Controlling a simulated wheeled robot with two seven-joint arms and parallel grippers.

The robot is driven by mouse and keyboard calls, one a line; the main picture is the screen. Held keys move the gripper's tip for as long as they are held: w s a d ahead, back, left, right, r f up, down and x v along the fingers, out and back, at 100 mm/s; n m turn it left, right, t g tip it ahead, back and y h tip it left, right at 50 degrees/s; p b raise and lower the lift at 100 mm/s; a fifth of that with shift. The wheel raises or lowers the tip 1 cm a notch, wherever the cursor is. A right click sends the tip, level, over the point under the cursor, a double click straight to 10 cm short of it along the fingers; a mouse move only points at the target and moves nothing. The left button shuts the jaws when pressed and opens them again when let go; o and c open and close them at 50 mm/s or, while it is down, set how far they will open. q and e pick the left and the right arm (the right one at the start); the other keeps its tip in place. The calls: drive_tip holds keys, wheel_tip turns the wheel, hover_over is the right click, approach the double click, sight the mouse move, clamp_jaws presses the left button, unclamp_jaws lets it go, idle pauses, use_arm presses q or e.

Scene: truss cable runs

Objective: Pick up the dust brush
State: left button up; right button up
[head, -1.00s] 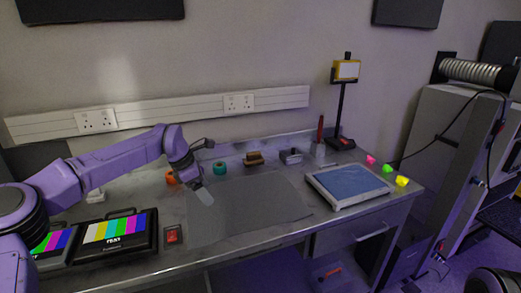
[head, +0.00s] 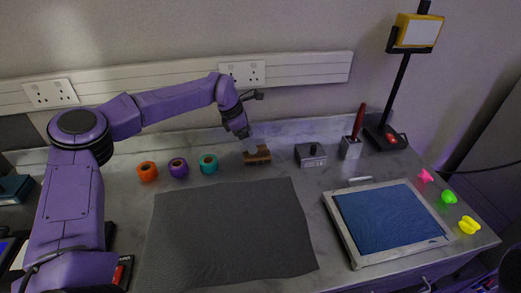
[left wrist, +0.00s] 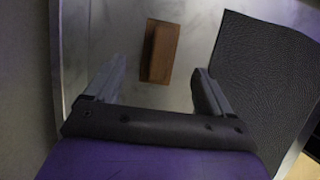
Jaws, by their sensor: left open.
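The dust brush appears to be the brown wooden block (head: 258,158) at the back of the metal bench, just behind the dark mat. My left gripper (head: 250,146) is above it, pointing down, and partly covers it in the head view. In the left wrist view the brush (left wrist: 161,52) lies between and beyond the two open fingers (left wrist: 160,78), its long side running roughly along the fingers' direction. The fingers look apart from it, with a gap on each side, and hold nothing. My right gripper does not show.
Orange (head: 147,171), purple (head: 178,167) and teal (head: 208,163) rolls stand left of the brush. A grey block with a black knob (head: 311,155) and a holder with a red-handled tool (head: 350,147) stand right. The dark mat (head: 230,235) lies flat and clear in front.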

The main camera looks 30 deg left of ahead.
use_arm(q)
drive_tip(key=shift+s+d+f, duration=0.1)
drive_tip(key=shift+d+f, duration=0.1)
drive_tip(key=shift+f, duration=0.15)
drive_tip(key=shift+d+f+p, duration=0.15)
drive_tip(key=shift+f+p, duration=0.15)
drive_tip(key=shift+f, duration=0.1)
drive_tip(key=p+x, duration=0.1)
drive_tip(key=x, duration=0.1)
drive_tip(key=p+x, duration=0.1)
drive_tip(key=x, duration=0.2)
drive_tip(key=shift+w, duration=0.4)
drive_tip(key=shift+f, duration=0.25)
drive_tip(key=shift+s, duration=0.15)
